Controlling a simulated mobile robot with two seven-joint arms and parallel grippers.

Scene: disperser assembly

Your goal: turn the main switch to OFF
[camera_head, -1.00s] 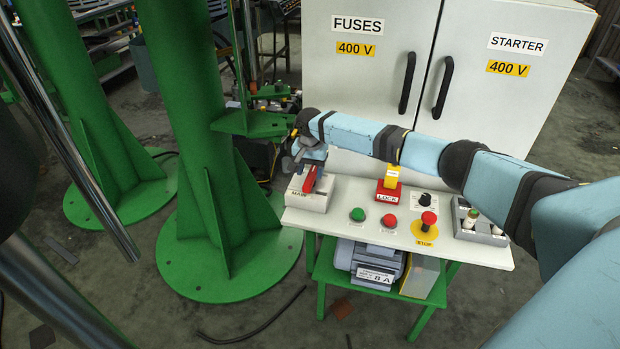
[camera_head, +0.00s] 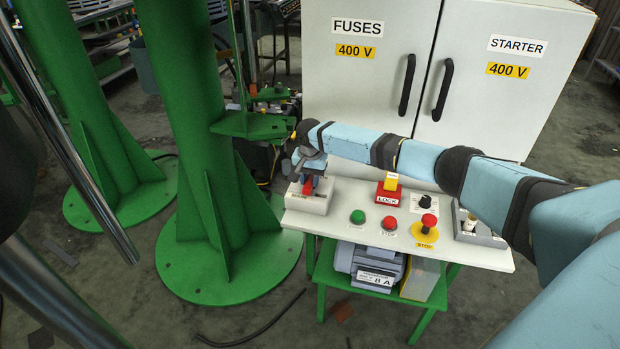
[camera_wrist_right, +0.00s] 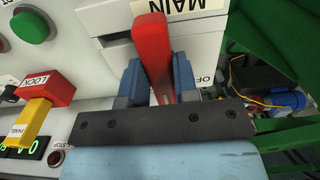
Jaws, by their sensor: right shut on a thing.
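The main switch (camera_head: 306,200) is a white box at the left end of the white control table, with a red handle (camera_head: 308,187). My right gripper (camera_head: 312,172) is over the box, with its fingers at the handle. In the right wrist view, the red handle (camera_wrist_right: 151,50) stands between the two blue fingers of the gripper (camera_wrist_right: 158,78), which is shut on it. The MAIN label (camera_wrist_right: 178,8) is at the top, and a partly covered label reading "OF" (camera_wrist_right: 204,84) is right of the fingers. My left gripper is not in view.
A red LOCK block with a yellow tab (camera_head: 391,184), green (camera_head: 357,216) and red (camera_head: 389,221) buttons, a black knob (camera_head: 425,201) and an emergency stop (camera_head: 428,222) share the table. A green column (camera_head: 195,130) stands close left; the cabinet (camera_head: 375,80) stands behind.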

